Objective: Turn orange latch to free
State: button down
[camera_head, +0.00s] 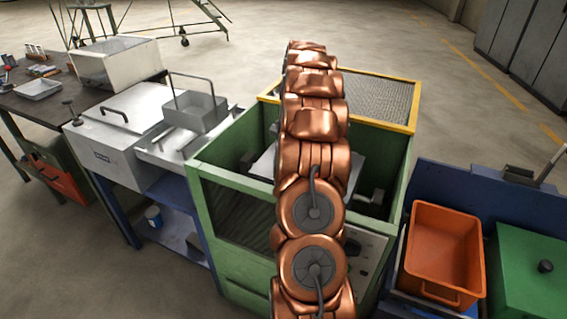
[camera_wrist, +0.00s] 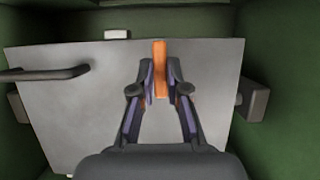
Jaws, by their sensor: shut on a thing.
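In the wrist view the orange latch (camera_wrist: 160,58) is a narrow upright bar at the middle of a grey metal plate (camera_wrist: 80,100). My gripper (camera_wrist: 161,80) has its two fingers on either side of the latch and is shut on it. The latch's upper end shows beyond the fingertips; part of its lower end shows between the fingers. In the head view the grey plate (camera_head: 264,164) sits inside a green cabinet (camera_head: 232,265), partly behind my copper-coloured arm. The latch and my gripper are hidden there.
A dark bar handle (camera_wrist: 45,74) stands off the plate at left. Dark blocks sit at both plate sides, close to green walls. A yellow-framed mesh panel (camera_head: 375,97) is at the cabinet's back. An orange bin (camera_head: 440,250) stands at right, a metal box (camera_head: 125,135) at left.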

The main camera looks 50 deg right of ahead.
dwell(0.3)
jog(key=c, duration=1.2)
grip_release()
jog(key=shift+o, duration=0.2)
